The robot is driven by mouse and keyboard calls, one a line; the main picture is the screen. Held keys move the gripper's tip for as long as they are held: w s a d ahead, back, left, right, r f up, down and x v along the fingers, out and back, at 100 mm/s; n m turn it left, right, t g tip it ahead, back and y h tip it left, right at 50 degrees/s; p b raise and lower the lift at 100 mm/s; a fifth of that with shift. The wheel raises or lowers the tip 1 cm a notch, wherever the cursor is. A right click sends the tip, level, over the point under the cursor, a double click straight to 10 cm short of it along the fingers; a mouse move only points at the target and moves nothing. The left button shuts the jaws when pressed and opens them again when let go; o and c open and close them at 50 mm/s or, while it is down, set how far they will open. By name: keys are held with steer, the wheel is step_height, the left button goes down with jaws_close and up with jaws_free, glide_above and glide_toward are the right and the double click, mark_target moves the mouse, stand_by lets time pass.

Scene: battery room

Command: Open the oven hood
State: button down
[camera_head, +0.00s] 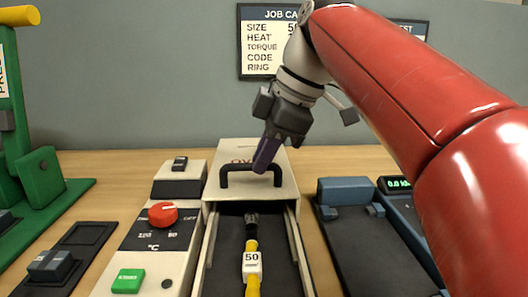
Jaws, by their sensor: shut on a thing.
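The oven hood (232,160) is a cream box at the centre of the camera_head view, with a black bar handle (238,168) on its front. My gripper (266,158) reaches down from the upper right, and its purple fingers are shut on the handle's right part. My fingers hide part of the hood's lettering. In front of the hood, a yellow cable (252,262) with a white tag reading 50 and a dark tip lies in an uncovered dark channel between pale rails.
Left of the channel is a control panel with a red knob (163,214) and a green button (128,281). A green press (40,170) stands far left. A blue-grey device (347,191) sits right. A job card (268,45) hangs behind, partly covered by my arm.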

steer(key=c, duration=1.5)
jaws_free()
steer(key=shift+o, duration=0.2)
steer(key=s+d+r, duration=0.2)
steer(key=s+d, duration=0.1)
steer(key=d, duration=0.3)
steer(key=s+d+r, duration=0.2)
steer(key=s+d, duration=0.1)
steer(key=d, duration=0.3)
steer(key=shift+s+d+r+b, duration=0.25)
steer(key=shift+s+r+b, duration=0.05)
